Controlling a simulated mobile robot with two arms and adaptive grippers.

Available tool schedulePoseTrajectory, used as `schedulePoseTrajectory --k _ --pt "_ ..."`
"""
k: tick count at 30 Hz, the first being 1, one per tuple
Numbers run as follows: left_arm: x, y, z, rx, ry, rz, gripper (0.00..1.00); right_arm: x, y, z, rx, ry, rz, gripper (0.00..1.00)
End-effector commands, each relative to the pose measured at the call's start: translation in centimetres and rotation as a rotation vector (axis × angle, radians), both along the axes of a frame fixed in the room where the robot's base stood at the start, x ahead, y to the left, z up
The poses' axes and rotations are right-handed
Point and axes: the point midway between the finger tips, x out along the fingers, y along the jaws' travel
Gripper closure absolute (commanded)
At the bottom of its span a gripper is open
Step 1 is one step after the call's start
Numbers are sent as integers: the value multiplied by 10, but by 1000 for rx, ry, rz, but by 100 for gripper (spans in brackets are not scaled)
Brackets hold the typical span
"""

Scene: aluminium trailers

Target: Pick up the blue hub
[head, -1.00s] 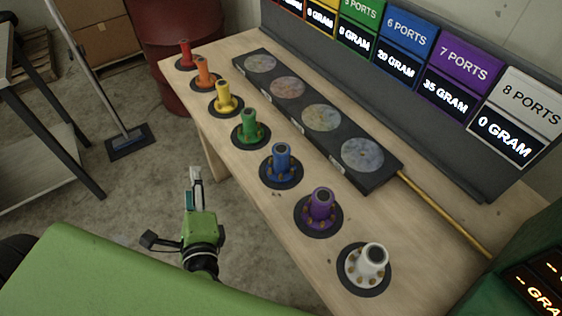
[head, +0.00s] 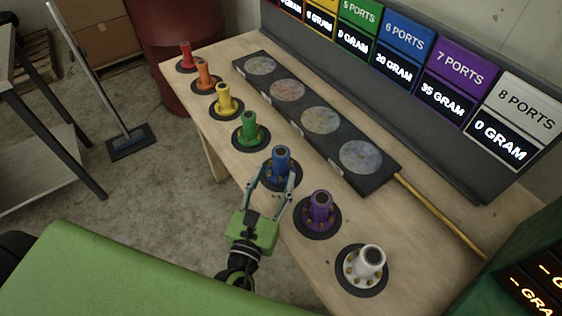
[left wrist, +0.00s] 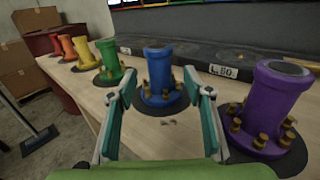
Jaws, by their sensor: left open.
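The blue hub (head: 281,163) stands upright on a dark round pad on the wooden bench. It also shows in the left wrist view (left wrist: 159,78), ahead of and between my fingers. My left gripper (head: 273,188) is open, with a finger to either side of the hub's near side. In the left wrist view my left gripper (left wrist: 158,85) holds nothing, and I cannot tell whether a finger touches the hub. My right gripper is in neither view.
The purple hub (head: 320,210) stands close to the right finger, with the white hub (head: 367,265) beyond. The green hub (head: 250,129) stands to the left, then yellow, orange and red ones. A dark board (head: 384,183) with round discs lies behind. A broom (head: 129,141) stands on the floor.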

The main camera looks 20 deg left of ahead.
Motion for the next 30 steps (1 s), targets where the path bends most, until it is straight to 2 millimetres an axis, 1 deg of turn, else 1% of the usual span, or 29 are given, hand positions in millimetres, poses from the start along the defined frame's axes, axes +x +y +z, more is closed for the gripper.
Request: schedulePoseTrajectory --k 1,3,8,15,18,21,26,27,29,30 --pt "7 0 1 -2 -1 1 53 0 0 2 0 0 0 60" --pt "13 0 1 -2 -1 0 53 0 1 3 1 0 0 60" --pt "22 1 0 -1 -1 1 53 0 2 5 3 0 -1 60" --pt "56 2 -4 -3 -2 1 53 0 4 14 4 0 -2 60" --pt "65 1 -5 -2 0 0 53 0 3 15 4 0 -2 60" --pt "68 2 -6 -2 0 0 53 0 3 15 4 0 -2 60" --pt "68 2 -7 -3 0 0 53 0 3 15 3 1 -3 60" --pt "68 2 -7 -3 0 0 56 0 3 15 3 1 -3 60" --pt "68 2 -6 -3 0 1 72 0 3 15 3 1 -3 60" --pt "68 2 -6 -3 0 1 82 0 3 15 3 1 -3 60"
